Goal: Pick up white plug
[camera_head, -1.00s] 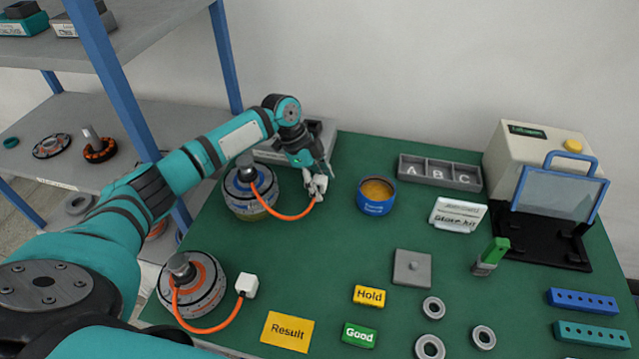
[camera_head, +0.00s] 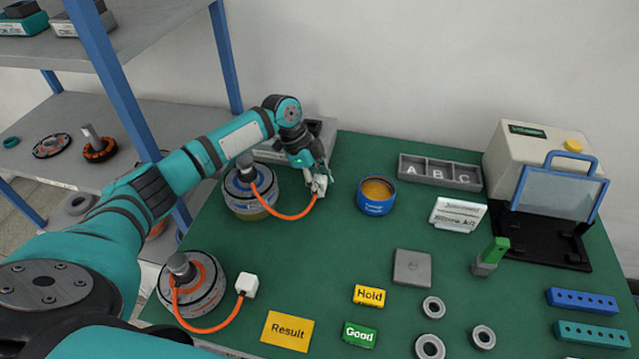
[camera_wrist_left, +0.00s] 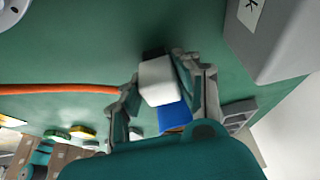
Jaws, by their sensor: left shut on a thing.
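My left gripper (camera_head: 318,184) is at the back of the green table, shut on a white plug (camera_head: 319,187) at the end of an orange cable. In the left wrist view the white plug (camera_wrist_left: 159,81) sits between the two fingers of the left gripper (camera_wrist_left: 165,85). The orange cable (camera_head: 291,216) runs to a hub motor (camera_head: 250,200) with a blue rim. A second white plug (camera_head: 247,285) lies at the front left, joined by an orange cable to another hub motor (camera_head: 196,293). My right gripper is not in view.
A blue tin (camera_head: 376,196) stands just right of the left gripper. A grey box (camera_head: 325,133) is behind it. An A-B-C tray (camera_head: 440,172), a white machine (camera_head: 515,145) and a grey square block (camera_head: 412,267) are further right. A grey shelf (camera_head: 30,165) stands left.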

